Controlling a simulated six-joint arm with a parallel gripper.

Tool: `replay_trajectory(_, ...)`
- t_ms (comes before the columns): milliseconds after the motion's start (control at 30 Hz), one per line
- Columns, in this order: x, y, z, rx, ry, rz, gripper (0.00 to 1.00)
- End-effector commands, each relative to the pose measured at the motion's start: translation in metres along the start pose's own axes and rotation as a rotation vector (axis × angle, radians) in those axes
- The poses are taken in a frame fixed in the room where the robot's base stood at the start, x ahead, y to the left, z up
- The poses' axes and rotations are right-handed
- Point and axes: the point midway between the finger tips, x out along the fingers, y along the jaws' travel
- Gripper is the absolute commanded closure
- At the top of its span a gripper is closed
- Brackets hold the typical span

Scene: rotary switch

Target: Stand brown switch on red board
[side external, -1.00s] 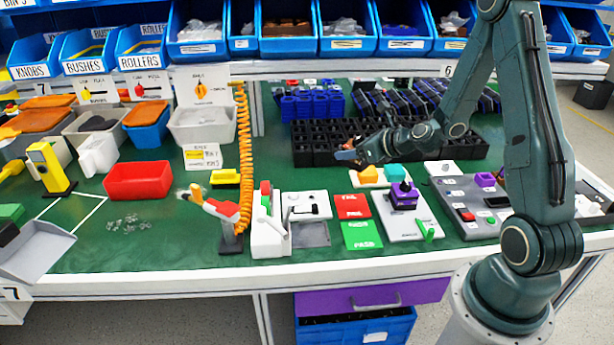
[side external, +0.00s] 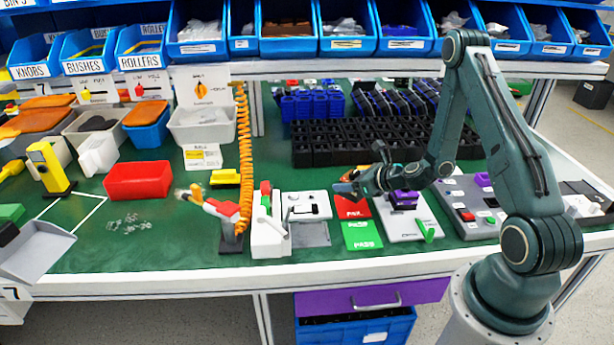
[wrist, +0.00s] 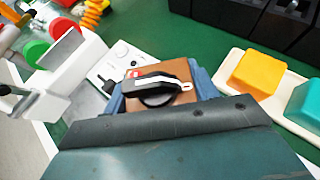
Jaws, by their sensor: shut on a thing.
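The brown switch (wrist: 138,75) has a black rotary knob with a white-marked pointer on its top. My gripper (wrist: 158,90) is shut on it, with a blue finger on either side of the brown body in the wrist view. In the side external view my gripper (side external: 347,189) is low over the back part of the red board (side external: 350,208) and hides some of it. The switch is hard to make out there, and I cannot tell whether its underside touches the board.
A green PASS board (side external: 361,235) lies in front of the red one. A white fixture with a lever (side external: 268,235) stands to the left. A white plate with a purple switch (side external: 404,200) is close on the right. Yellow (wrist: 256,72) and teal (wrist: 306,103) blocks sit on a pale tray.

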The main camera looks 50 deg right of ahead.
Motion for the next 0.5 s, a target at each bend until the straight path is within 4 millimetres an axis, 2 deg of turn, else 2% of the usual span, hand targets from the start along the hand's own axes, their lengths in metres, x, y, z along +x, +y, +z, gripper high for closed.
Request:
replay_trajectory(367,0.003,0.000,-0.005,0.001,-0.001,0.000,0.69)
replay_trajectory(500,0.007,0.000,-0.013,0.002,0.001,0.000,0.69)
